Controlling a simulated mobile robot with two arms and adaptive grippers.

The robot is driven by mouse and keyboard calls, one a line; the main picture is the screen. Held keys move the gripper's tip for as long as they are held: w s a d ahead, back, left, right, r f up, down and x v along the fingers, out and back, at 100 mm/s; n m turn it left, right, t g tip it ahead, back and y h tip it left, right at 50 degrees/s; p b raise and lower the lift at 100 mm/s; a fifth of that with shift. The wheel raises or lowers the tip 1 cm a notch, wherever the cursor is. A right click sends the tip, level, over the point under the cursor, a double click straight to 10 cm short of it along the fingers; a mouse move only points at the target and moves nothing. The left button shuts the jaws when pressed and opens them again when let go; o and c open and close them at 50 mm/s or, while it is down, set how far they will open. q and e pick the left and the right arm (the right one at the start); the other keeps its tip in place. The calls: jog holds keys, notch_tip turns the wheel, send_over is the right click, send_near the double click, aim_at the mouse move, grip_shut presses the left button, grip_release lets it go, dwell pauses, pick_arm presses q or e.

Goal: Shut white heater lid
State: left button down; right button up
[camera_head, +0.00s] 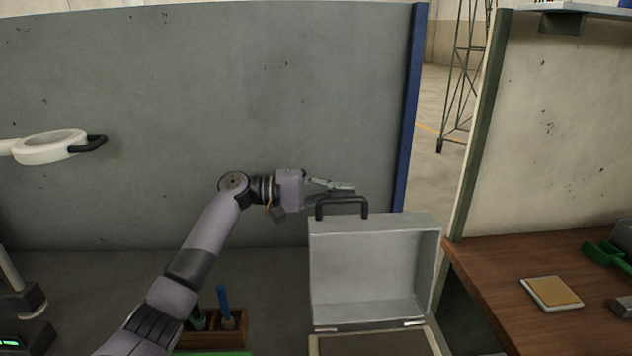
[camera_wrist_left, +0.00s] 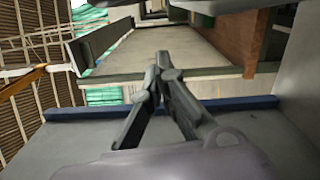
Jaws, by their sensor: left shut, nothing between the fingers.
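The white heater (camera_head: 428,341) stands on the bench at the lower middle right of the head view. Its lid (camera_head: 365,275) is up, with the hollow inside facing me and a dark handle (camera_head: 342,203) on its top edge. My left gripper (camera_head: 352,189) is shut and empty. In the picture it is just above the lid's handle, near the lid's top edge; whether it touches is unclear. In the left wrist view its fingertips (camera_wrist_left: 163,62) meet, and no lid shows between them. My right gripper is not in view.
A wooden holder (camera_head: 236,338) with a blue-handled tool stands left of the heater. A white ring lamp (camera_head: 50,147) hangs at the left. A grey panel (camera_head: 200,90) rises behind. A wooden table (camera_head: 490,285) with a yellow-topped pad (camera_head: 553,292) and a green scoop (camera_head: 604,253) is at the right.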

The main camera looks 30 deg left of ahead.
pick_arm(q)
jog(key=s+d, duration=0.1)
jog(key=s+d+p, duration=0.1)
jog(key=s, duration=0.1)
jog(key=shift+d+r, duration=0.3)
jog(key=shift+d, duration=0.05)
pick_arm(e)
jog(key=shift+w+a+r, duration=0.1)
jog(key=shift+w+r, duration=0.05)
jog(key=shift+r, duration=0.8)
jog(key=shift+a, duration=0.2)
